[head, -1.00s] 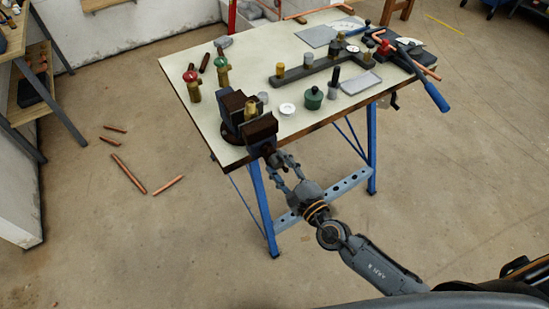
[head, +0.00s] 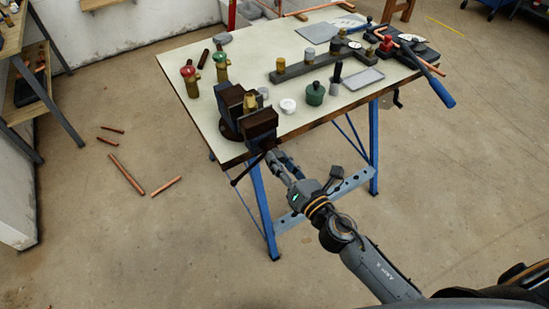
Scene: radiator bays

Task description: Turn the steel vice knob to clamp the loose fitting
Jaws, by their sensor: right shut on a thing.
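The dark vice (head: 236,118) stands at the near left corner of the workbench. A brass fitting (head: 250,103) sits upright between its jaws; I cannot tell how tightly it is held. My right gripper (head: 274,160) comes from below right and is shut on the vice knob at the front end of the screw, below the bench edge. The fingers hide most of the knob. A dark thin bar (head: 246,169) slants down to the left beside the fingertips. My left gripper is not in view.
On the workbench (head: 240,50) are red- and green-topped valves (head: 190,82), a green pot (head: 315,94), a white round piece (head: 288,106) and a grey tray (head: 363,79). A blue-handled tool (head: 440,92) overhangs the right edge. Copper pipes (head: 127,175) lie on the floor.

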